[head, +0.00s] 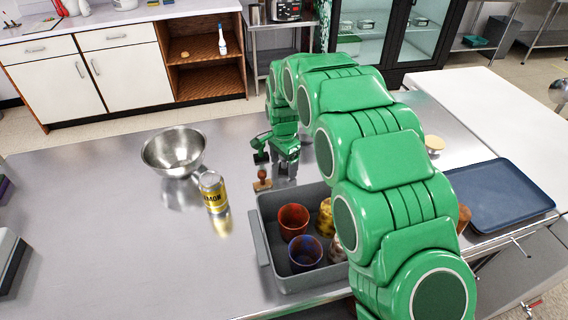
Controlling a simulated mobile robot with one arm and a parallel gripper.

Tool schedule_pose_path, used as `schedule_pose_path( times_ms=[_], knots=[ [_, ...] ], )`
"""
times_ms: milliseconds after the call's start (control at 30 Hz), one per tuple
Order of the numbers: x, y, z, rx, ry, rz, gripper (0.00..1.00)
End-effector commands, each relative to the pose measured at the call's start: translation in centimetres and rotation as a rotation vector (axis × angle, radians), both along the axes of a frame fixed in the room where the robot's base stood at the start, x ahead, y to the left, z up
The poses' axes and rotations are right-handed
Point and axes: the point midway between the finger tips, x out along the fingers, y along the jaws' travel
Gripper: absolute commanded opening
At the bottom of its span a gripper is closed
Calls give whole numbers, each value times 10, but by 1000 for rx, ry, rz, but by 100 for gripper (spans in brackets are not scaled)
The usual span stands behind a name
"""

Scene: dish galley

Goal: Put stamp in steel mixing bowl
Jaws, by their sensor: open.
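The steel mixing bowl (174,151) stands upright on the steel counter, left of my gripper; what I can see of its inside looks empty. A stamp (262,180) with a brown knobbed handle stands on the counter just behind the grey bin. My green gripper (273,164) is open, with its fingers pointing down close to the stamp in the picture. Nothing shows between the fingers. The stamp looks apart from them, but I cannot tell the exact gap or height.
The grey bin (263,232) holds several cups, partly hidden by my arm. A blue tray (498,194) lies at right. The counter's left part is mostly clear.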

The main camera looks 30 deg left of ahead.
Motion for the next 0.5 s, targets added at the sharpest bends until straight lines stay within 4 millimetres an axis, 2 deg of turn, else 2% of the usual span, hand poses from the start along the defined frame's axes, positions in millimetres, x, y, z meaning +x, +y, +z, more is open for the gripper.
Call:
schedule_pose_path(
  times_ms=[67, 400, 500],
  knots=[
    [0, 0, 0, 0, 0, 0, 81],
    [0, -1, 0, -1, 0, 0, 29],
    [0, -1, 0, -2, 1, 0, 23]
  ],
)
